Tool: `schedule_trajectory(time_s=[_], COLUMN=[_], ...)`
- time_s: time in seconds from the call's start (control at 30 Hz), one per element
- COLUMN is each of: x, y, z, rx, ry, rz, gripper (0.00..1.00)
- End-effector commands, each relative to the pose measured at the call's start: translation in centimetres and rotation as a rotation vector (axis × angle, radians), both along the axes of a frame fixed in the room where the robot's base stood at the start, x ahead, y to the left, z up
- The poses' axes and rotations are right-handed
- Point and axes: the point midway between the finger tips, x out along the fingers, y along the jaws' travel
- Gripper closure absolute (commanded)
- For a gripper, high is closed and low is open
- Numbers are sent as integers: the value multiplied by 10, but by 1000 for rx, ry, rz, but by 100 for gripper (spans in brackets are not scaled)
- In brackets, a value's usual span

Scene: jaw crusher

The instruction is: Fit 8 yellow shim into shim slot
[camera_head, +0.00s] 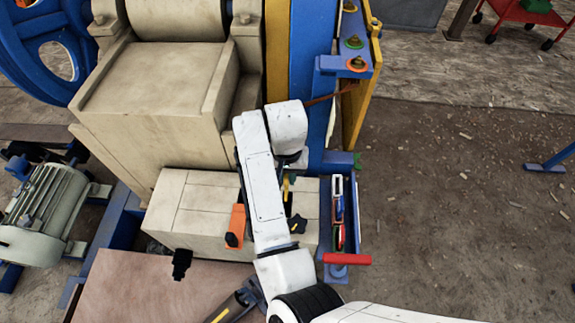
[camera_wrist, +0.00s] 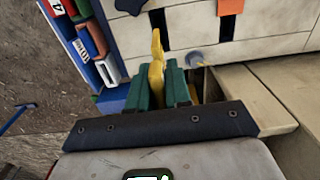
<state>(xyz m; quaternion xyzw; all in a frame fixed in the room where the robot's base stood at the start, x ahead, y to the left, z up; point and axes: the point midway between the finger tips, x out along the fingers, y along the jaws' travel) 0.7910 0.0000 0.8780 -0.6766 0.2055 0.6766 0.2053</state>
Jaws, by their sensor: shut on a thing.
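My gripper (camera_wrist: 158,82) has green fingers shut on the yellow shim (camera_wrist: 157,62), which sticks out past the fingertips. In the wrist view the shim's tip is close to a dark slot (camera_wrist: 158,25) in the pale block, and I cannot tell whether it touches or enters it. A second dark slot (camera_wrist: 226,26) lies to the right, below an orange piece (camera_wrist: 231,5). In the head view a little of the yellow shim (camera_head: 286,187) shows beside my white arm, over the pale block (camera_head: 180,215). My arm hides most of the gripper there.
A blue rack (camera_head: 352,225) with several coloured, numbered pieces stands right of the block; it also shows in the wrist view (camera_wrist: 88,72). A black star knob (camera_head: 297,224) sits on the block. The pale crusher body (camera_head: 150,110) rises behind. The floor on the right is open.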

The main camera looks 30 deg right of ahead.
Motion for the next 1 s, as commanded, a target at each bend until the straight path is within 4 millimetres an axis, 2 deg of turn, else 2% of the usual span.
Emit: schedule_trajectory(time_s=[0.63,1.0], x=[0,0], y=[0,0], z=[3,-33], rx=[-1,-1], ry=[1,1], rz=[0,0], gripper=[100,100])
